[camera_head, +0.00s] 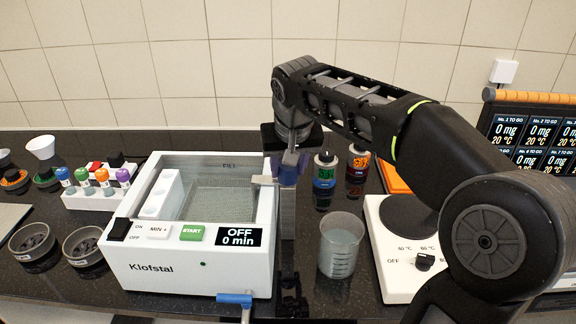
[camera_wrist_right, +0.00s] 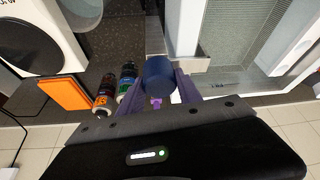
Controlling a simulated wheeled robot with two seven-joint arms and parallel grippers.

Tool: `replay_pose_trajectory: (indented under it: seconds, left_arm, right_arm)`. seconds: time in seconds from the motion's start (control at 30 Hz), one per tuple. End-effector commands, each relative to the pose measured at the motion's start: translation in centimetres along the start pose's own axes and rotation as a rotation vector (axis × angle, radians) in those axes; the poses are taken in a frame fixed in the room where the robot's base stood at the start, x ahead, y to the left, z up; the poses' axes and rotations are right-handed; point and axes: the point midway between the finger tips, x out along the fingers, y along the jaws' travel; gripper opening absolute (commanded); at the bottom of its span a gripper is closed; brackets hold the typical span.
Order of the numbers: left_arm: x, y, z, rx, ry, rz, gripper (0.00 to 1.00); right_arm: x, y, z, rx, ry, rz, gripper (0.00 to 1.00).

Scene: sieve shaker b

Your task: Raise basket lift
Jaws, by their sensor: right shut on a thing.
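The white Klofstal bath (camera_head: 190,262) stands left of centre, its display reading OFF and 0 min. A mesh-like basket (camera_head: 222,203) shows inside its tank; the wrist view shows it too (camera_wrist_right: 245,30). A grey upright lift post (camera_head: 287,215) stands at the bath's right side, with a metal bracket (camera_head: 263,180) reaching over the rim. My right gripper (camera_head: 290,165) is at the top of this post. In the wrist view, its purple fingers (camera_wrist_right: 160,88) are shut around a dark blue cylindrical knob (camera_wrist_right: 159,72). My left gripper is out of view.
Two small bottles (camera_head: 325,172) (camera_head: 357,162) stand behind. A vial rack (camera_head: 95,195) and sieves (camera_head: 33,243) are left. A blue-handled tap (camera_head: 235,298) juts from the bath front.

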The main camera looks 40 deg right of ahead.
Motion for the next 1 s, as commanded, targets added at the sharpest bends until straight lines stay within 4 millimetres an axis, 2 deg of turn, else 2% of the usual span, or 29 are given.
replay_pose_trajectory:
  seconds: [0.17, 0.43, 0.53, 0.83, 0.87, 1.0]
  left_arm:
    - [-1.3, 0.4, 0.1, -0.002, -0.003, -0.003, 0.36]
    - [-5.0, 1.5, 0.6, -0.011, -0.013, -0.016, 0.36]
    - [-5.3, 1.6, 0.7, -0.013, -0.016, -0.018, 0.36]
    - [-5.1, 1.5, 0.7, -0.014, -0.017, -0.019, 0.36]
    - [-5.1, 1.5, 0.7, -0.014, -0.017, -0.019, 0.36]
    - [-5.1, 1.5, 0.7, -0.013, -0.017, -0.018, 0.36]
  right_arm:
    - [-1.9, -0.1, -0.8, -0.001, 0.004, -0.001, 0.00]
    - [-7.8, -0.1, -3.4, -0.001, 0.007, -0.002, 0.00]
    - [-8.6, 0.0, -3.7, -0.001, 0.007, -0.001, 0.00]
    - [-8.6, 0.0, -3.7, 0.000, 0.013, -0.001, 0.00]
    - [-8.6, 0.0, -3.8, 0.000, 0.013, -0.001, 0.43]
    - [-8.5, 0.0, -3.7, 0.000, 0.010, -0.001, 0.54]
